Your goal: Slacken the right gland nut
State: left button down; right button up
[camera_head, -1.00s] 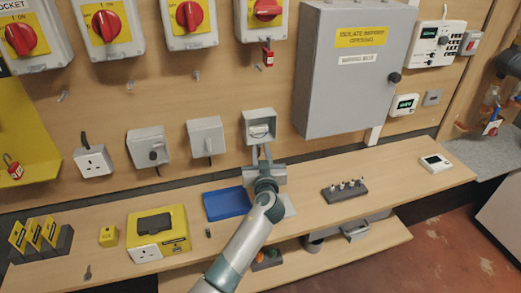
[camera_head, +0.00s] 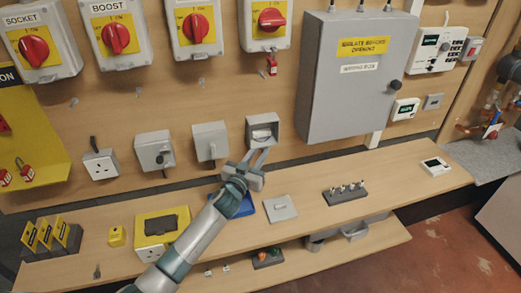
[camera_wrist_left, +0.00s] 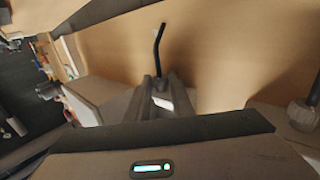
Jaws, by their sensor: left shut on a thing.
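An open grey box (camera_head: 262,130) with a pale inside is on the wooden wall, right of two closed grey boxes. My left gripper (camera_head: 258,156) reaches its underside from lower left, fingers tilted up and to the right. The fingertips also show in the left wrist view (camera_wrist_left: 163,88), close together on a small part, seemingly the right gland nut, which the fingers mostly hide. A black cable (camera_wrist_left: 158,45) stands out just beyond the fingertips. Another round grey part (camera_wrist_left: 303,113) shows at that view's right edge. My right gripper is not in view.
A grey square plate (camera_head: 281,207) lies on the bench beside a blue tray (camera_head: 245,206), partly behind my arm. A dark holder (camera_head: 345,192) with several small pieces stands to the right. A large grey cabinet (camera_head: 352,110) juts from the wall right of the open box.

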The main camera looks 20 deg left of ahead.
pick_arm(q)
jog(key=shift+h, duration=0.4)
jog(key=shift+r+m, duration=0.1)
jog(key=shift+m, duration=0.2)
jog(key=c, duration=1.6)
grip_release()
jog(key=shift+o, duration=0.2)
